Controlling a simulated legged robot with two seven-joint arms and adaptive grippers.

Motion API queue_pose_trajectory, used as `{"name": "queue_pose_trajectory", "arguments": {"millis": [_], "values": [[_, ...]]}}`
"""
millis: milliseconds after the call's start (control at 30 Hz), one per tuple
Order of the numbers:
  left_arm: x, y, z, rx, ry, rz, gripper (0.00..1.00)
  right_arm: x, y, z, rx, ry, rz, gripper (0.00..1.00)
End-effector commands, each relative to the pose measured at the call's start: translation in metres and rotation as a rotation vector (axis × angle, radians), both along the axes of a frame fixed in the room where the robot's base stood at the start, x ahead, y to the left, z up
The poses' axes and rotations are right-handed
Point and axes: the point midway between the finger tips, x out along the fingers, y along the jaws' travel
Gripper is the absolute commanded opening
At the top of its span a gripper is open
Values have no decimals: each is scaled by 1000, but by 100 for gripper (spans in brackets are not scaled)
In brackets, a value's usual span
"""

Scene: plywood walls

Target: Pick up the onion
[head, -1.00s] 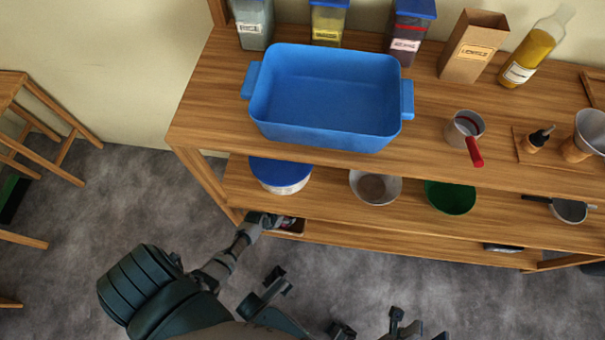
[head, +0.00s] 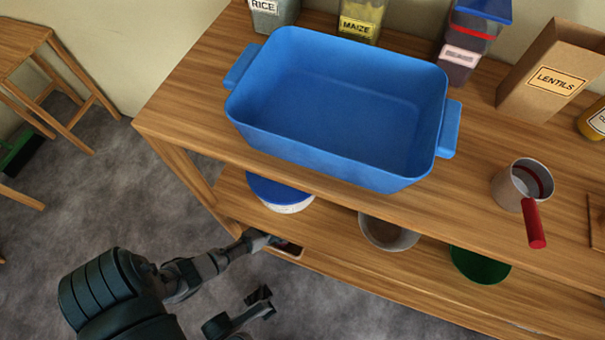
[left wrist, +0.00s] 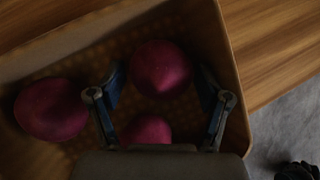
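Three dark red-purple onions lie in a brown box (left wrist: 215,35) in the left wrist view. One onion (left wrist: 160,69) is between the spread fingers of my left gripper (left wrist: 161,85), with visible room on each side. A second onion (left wrist: 52,108) lies at the left. A third onion (left wrist: 147,131) is nearer the palm and partly hidden by the gripper. In the head view my left gripper (head: 262,240) reaches in at the left end of the lowest shelf, over the box (head: 290,249). The onions are hardly visible there.
A large blue bin (head: 340,105) and a red-handled pot (head: 522,185) stand on top. A wooden stool (head: 25,45) is at left. Grey floor is open in front.

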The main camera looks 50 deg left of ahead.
Motion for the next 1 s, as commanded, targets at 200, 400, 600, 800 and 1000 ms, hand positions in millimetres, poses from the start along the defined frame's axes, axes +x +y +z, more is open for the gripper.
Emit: {"name": "queue_pose_trajectory", "arguments": {"millis": [200, 400, 600, 800, 1000], "values": [[2, -1, 3, -1, -4, 0, 60, 0, 0, 2, 1, -2, 0, 40], [2, -1, 2, -1, -4, 0, 25, 3, 0, -1, -1, 5, 0, 40], [2, -1, 2, -1, -4, 0, 25, 3, 0, -1, 0, 3, 0, 40], [4, -1, 14, -2, -9, 2, 25, -1, -1, 11, 3, -13, 0, 40], [7, -1, 41, -4, -14, 2, 25, -11, -3, 3, 1, 61, -2, 40]]}}
